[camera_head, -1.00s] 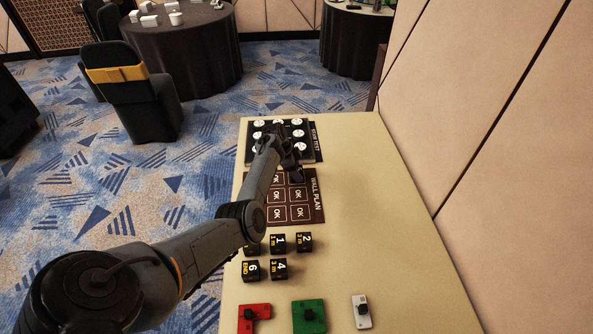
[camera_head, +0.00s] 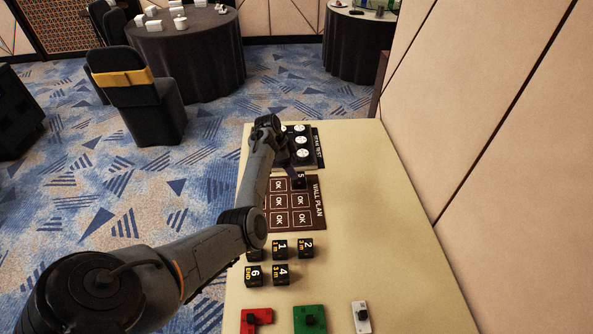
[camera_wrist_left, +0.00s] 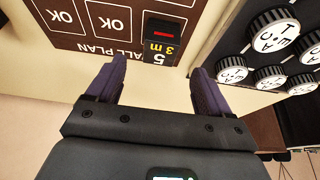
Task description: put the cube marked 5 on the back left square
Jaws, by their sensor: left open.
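The cube marked 5 (camera_head: 299,180) is black and sits on the far right square of the brown WALL PLAN board (camera_head: 309,222) in the head view. In the left wrist view the cube (camera_wrist_left: 163,38) shows its "5" and "3 m" label and a red mark, beside bare OK squares. My right gripper is not in view.
Several other black cubes, including one marked 2 (camera_head: 305,248), stand in front of the board. Red (camera_head: 255,320), green (camera_head: 309,320) and white (camera_head: 361,316) pieces lie nearer. A dark panel with white knobs (camera_head: 302,153) is behind the board. The table's right side (camera_head: 370,220) is clear.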

